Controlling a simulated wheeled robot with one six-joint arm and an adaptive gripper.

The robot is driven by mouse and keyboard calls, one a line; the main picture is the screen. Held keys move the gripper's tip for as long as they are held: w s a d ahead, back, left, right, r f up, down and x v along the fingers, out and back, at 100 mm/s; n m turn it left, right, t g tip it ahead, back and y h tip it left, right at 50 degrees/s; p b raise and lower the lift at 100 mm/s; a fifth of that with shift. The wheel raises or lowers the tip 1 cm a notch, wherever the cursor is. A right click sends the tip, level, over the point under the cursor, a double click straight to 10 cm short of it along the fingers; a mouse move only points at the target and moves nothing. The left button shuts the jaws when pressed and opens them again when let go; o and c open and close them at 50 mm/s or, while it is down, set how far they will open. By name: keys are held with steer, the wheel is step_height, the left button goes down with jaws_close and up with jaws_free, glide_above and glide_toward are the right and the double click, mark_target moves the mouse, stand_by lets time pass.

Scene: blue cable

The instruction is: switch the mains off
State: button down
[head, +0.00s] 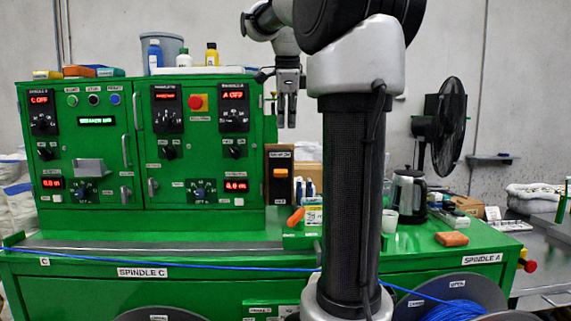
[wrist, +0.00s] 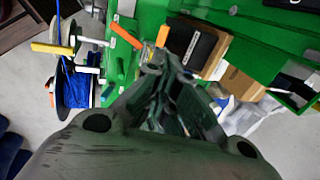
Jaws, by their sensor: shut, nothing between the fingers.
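A dark switch box (head: 279,190) with an orange handle (head: 280,173) stands at the right end of the green cabinet; it looks like the mains switch, but its label is too small to read. The handle's position, on or off, cannot be told. My gripper (head: 287,124) points down in the head view, above the box, with its fingers together and empty. In the wrist view my gripper (wrist: 160,60) shows its fingers closed.
The green cabinet (head: 130,195) carries lit displays, knobs and a red stop button (head: 196,102). Bottles (head: 183,58) stand on top. A kettle (head: 408,192), white cup (head: 389,221) and orange block (head: 452,239) are on the bench. A blue cable (head: 170,267) runs along the front to a spool (head: 450,300).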

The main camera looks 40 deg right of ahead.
mark_target(285, 175)
steer(key=shift+d, duration=0.1)
steer(key=x, duration=1.4)
steer(key=shift+r, duration=0.1)
steer(key=shift+s+a+f+t+h, duration=0.4)
steer(key=shift+f+t+h, duration=0.2)
steer(key=shift+t, duration=0.2)
step_height(285, 175, down, 6)
steer(key=s, duration=0.1)
steer(key=shift+s+a+t+h, duration=0.2)
steer(key=shift+a+t+h, duration=0.1)
steer(key=shift+a+t, duration=0.15)
stand_by(0.5)
steer(key=shift+r, duration=0.75)
